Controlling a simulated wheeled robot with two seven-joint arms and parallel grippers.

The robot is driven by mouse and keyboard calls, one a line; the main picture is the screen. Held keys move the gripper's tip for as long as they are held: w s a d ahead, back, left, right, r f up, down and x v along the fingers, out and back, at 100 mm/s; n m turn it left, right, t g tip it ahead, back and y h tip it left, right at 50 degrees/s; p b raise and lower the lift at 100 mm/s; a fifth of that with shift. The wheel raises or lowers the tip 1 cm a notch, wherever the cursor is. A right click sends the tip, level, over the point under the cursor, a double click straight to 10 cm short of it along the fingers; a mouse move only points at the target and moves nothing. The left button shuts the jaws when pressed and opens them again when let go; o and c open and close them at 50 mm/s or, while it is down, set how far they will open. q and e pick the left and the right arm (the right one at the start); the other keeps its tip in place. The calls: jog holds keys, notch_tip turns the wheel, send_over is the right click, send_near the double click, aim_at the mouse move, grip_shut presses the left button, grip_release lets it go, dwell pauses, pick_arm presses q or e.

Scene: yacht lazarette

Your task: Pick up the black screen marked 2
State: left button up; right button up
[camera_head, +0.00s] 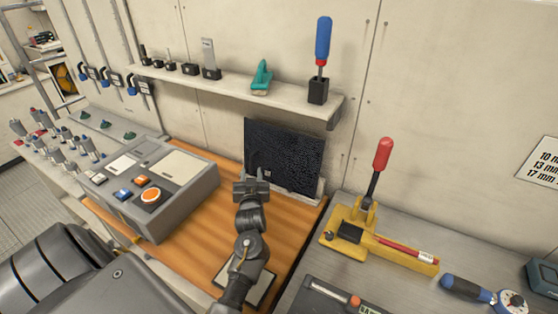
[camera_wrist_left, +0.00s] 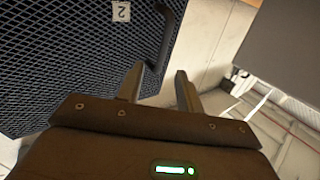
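The black screen (camera_head: 285,155) is a dark mesh panel standing upright at the back of the wooden top, against the wall. In the left wrist view the screen (camera_wrist_left: 75,65) fills the left side, with a white label marked 2 (camera_wrist_left: 121,11) and a dark handle (camera_wrist_left: 163,35) near its edge. My left gripper (camera_head: 251,186) is in front of the screen's lower left part. In the left wrist view my left gripper (camera_wrist_left: 160,88) has its two fingers apart with nothing between them, close to the handle's end. My right gripper is not in view.
A grey control box (camera_head: 155,185) stands left of my left gripper. A shelf (camera_head: 240,88) with a blue-handled tool (camera_head: 322,45) hangs above the screen. A yellow fixture with a red-handled lever (camera_head: 375,235) is on the right. A flat tray (camera_head: 262,285) lies in front.

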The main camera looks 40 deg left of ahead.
aim_at(251, 161)
pick_arm(q)
jog(key=x, duration=0.1)
jog(key=p+x, duration=0.1)
jog(key=x, duration=0.1)
jog(key=p+x, duration=0.1)
jog(key=shift+w+a+r, duration=0.25)
jog(key=shift+w+r, duration=0.05)
jog(key=shift+r, duration=0.1)
jog(key=shift+w+a, duration=0.2)
jog(key=shift+w, duration=0.05)
jog(key=shift+c, duration=0.2)
grip_shut()
dwell(0.9)
